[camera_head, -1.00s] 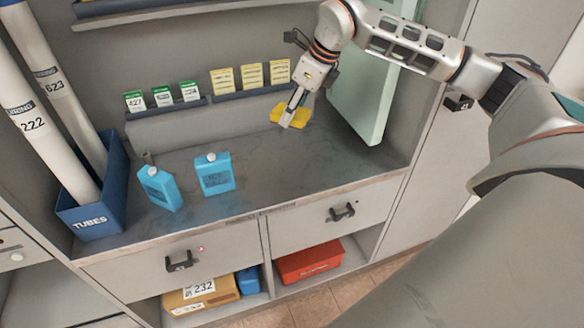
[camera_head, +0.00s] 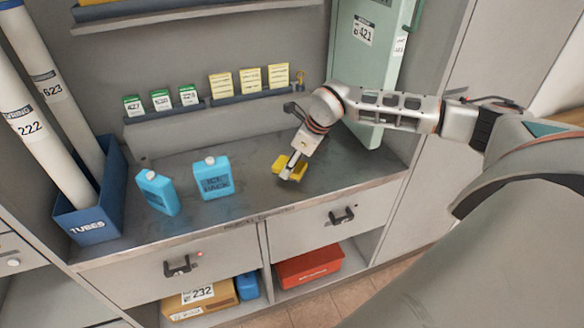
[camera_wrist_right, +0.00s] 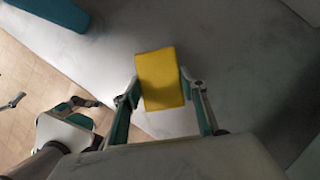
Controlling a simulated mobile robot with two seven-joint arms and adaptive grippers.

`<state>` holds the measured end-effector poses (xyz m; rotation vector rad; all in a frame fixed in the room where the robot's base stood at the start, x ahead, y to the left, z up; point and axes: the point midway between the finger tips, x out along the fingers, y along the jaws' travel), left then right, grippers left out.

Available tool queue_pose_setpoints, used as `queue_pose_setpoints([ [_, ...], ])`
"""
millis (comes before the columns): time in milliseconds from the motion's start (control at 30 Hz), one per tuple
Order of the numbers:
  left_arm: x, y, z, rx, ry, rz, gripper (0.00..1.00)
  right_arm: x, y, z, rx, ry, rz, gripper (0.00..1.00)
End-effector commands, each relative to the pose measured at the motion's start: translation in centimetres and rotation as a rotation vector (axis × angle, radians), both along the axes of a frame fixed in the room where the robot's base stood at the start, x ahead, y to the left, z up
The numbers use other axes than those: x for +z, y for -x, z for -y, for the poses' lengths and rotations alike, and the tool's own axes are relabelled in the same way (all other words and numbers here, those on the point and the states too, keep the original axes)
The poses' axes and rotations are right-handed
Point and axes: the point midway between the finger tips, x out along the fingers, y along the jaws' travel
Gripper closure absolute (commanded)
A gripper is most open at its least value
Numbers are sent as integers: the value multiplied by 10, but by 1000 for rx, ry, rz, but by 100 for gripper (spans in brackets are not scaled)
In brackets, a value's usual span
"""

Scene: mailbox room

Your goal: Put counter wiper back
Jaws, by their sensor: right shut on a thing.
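The counter wiper looks like a yellow block (camera_head: 283,163) and is over the dark grey counter (camera_head: 250,196), right of the blue jugs. My right gripper (camera_head: 293,173) is shut on it. In the right wrist view the yellow wiper (camera_wrist_right: 160,80) sits between the two fingers of my right gripper (camera_wrist_right: 162,98). I cannot tell whether the wiper touches the counter.
Two blue jugs (camera_head: 213,178) stand on the counter. A blue bin (camera_head: 90,225) of tubes is at the left. Yellow and green packets (camera_head: 221,86) line a rail at the back. A pale green cabinet (camera_head: 361,50) stands at the back right.

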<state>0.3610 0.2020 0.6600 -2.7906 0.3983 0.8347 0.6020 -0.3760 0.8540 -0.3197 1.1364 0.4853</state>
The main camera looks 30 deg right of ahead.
Motion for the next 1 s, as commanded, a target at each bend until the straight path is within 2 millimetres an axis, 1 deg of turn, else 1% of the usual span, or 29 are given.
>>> queue_pose_setpoints([
  [33, 0, 0, 0, 0, 0, 0, 18, -8, 0, 0, 0, 0, -1, 85],
  [100, 0, 0, 0, 0, 0, 0, 18, -15, 0, 0, 0, 0, 0, 85],
  [467, -2, 0, 0, 0, 0, -1, 18, -18, 0, 0, 0, -1, 1, 85],
  [500, -2, 0, 0, 0, 0, -1, 18, -18, 0, 0, 0, -1, 1, 50],
  [533, -2, 0, 0, 0, 0, -1, 18, -18, 0, 0, 0, -1, 1, 42],
  [567, -2, 0, 0, 0, 0, -1, 18, -18, 0, 0, 0, -1, 1, 41],
  [867, -1, 0, 0, 0, 0, -1, 18, -17, 0, 0, 0, -1, 1, 41],
  [1000, 0, 0, 0, 0, 0, 0, 18, -10, 1, 2, 0, 0, 1, 41],
])
